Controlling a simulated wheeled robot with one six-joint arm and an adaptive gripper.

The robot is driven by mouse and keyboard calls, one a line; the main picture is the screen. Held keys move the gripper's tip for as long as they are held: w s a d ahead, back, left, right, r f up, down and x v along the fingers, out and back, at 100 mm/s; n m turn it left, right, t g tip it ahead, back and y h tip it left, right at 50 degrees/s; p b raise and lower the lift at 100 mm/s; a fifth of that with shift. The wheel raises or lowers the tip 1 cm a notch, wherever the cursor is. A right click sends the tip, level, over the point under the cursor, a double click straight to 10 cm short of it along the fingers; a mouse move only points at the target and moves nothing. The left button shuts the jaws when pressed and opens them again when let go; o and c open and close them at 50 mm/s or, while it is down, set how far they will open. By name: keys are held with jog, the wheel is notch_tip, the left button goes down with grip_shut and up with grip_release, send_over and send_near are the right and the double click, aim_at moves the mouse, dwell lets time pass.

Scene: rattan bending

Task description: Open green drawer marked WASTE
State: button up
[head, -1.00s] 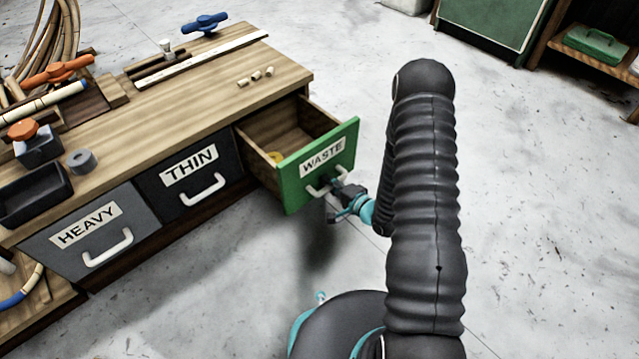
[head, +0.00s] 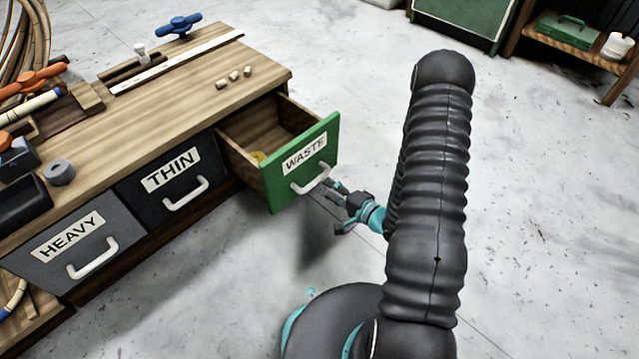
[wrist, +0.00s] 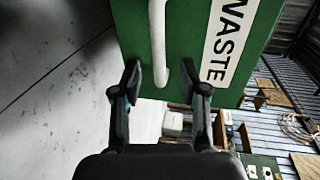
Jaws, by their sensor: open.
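The green WASTE drawer (head: 301,165) is pulled well out of the workbench's right end, with its inside showing. Its white handle (head: 311,180) is on the front face; it also shows in the wrist view (wrist: 158,45). My gripper (head: 333,191) is open and empty, just off the drawer front. In the wrist view, my gripper's fingers (wrist: 165,82) are spread apart, with the end of the handle between or just beyond their tips. Whether they touch it is unclear.
The grey HEAVY drawer (head: 75,246) and black THIN drawer (head: 172,178) are shut. Small wooden pieces (head: 234,77) lie on the workbench top (head: 190,95). A shelf with a green box (head: 568,31) stands at the back right. The floor to the right is clear.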

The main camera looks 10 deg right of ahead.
jog(key=shift+v, duration=2.35)
jog(key=s+d+f+n+g+h, duration=0.2)
jog(key=s+f+n+g, duration=0.15)
jog(key=f, duration=0.25)
jog(key=s+d+f+n+g+h, duration=0.2)
jog(key=s+d+f+g+h, duration=0.15)
jog(key=f, duration=0.25)
jog(key=s+d+r+n+g+h+p, duration=0.2)
jog(key=s+d+r+g+h, duration=0.25)
jog(key=d+r, duration=0.35)
jog(key=s+a+r+n+t+p, duration=0.1)
jog(key=a+r, duration=0.4)
jog(key=r, duration=1.1)
jog(key=s+a+r+n+t+p, duration=0.1)
jog(key=s+a+r+p, duration=0.3)
jog(key=r, duration=1.2)
jog(key=s+a+r+n+t+y+p, duration=0.1)
jog(key=a+r, duration=0.6)
jog(key=r, duration=0.9)
jog(key=shift+s+a+n+t+p, duration=0.2)
jog(key=shift+s+n+t+p, duration=0.15)
jog(key=shift+s+t+p, duration=0.3)
